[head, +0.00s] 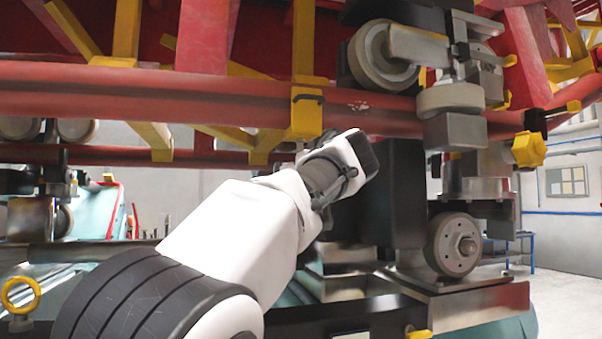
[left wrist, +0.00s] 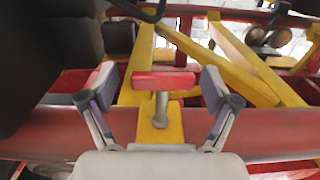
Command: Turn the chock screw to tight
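A red bar handle (left wrist: 164,80) sits across the top of a metal shaft (left wrist: 160,108) in the left wrist view; I take it to be the chock screw. The shaft rises from a yellow bracket (left wrist: 172,128) on the red rail. My left gripper (left wrist: 158,84) is open, with one finger on each side of the red bar and visible gaps on both sides. In the head view my left arm reaches up to the red track, and its wrist hides the fingers and the handle. My right gripper is in neither view.
Red track tubes (head: 250,82) and yellow struts (head: 127,30) run close around the left wrist. Wheels (head: 385,55) and metal blocks (head: 456,128) stand to the right, with a yellow knob (head: 529,149). A dark block (left wrist: 45,45) fills the upper left of the left wrist view.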

